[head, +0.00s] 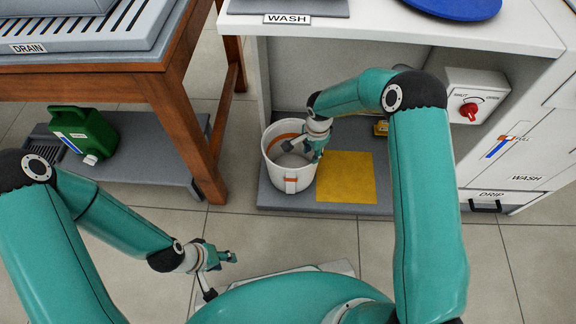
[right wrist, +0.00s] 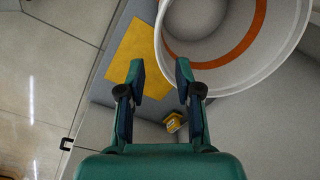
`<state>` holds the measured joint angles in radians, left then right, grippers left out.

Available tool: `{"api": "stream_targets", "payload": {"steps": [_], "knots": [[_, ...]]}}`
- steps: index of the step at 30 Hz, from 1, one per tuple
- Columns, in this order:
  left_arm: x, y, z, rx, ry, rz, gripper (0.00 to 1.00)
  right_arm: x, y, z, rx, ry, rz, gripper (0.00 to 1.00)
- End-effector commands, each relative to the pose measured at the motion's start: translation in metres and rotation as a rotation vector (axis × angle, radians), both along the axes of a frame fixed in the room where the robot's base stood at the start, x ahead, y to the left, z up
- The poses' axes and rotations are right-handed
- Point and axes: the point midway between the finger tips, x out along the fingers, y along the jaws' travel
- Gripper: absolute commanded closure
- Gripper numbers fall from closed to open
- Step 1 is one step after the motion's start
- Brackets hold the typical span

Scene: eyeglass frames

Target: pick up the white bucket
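The white bucket (head: 276,178) stands upright on the grey floor of the open bay under the white counter. It has an orange band inside and an orange mark on its front. My right gripper (head: 317,156) is at the bucket's right rim in the head view and hides part of it. In the right wrist view the gripper (right wrist: 159,70) is open, with its right fingertip overlapping the rim of the bucket (right wrist: 232,80). I cannot tell whether they touch. My left gripper (head: 228,257) is low at the left front, away from the bucket; its finger opening is unclear.
A yellow cloth (head: 346,178) lies right of the bucket, with a small yellow object (head: 381,129) behind it. A box with a red valve knob (head: 468,110) is on the right. A green jug (head: 84,131) stands under the wooden table (head: 172,100) at left. The tiled floor in front is clear.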

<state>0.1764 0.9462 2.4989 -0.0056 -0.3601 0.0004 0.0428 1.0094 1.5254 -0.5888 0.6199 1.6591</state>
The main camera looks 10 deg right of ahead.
Motion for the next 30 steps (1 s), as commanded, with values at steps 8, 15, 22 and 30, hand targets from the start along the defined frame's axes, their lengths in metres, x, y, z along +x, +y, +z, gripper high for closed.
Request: {"api": "stream_targets", "payload": {"steps": [8,15,22,30], "knots": [[0.0,0.0,-0.02,0.0,0.0,0.0,0.6,0.003,0.001,-0.06,0.0,0.002,0.001,0.66],[0.0,0.0,-0.024,0.0,0.0,0.0,0.6,0.004,0.002,-0.074,0.001,-0.001,0.002,0.66],[0.0,0.0,-0.04,0.0,0.0,0.0,0.6,0.009,0.006,-0.101,0.0,0.001,0.002,0.66],[0.0,0.0,-0.049,0.0,0.0,0.0,0.6,0.012,0.007,-0.124,0.002,0.0,0.003,0.66]]}}
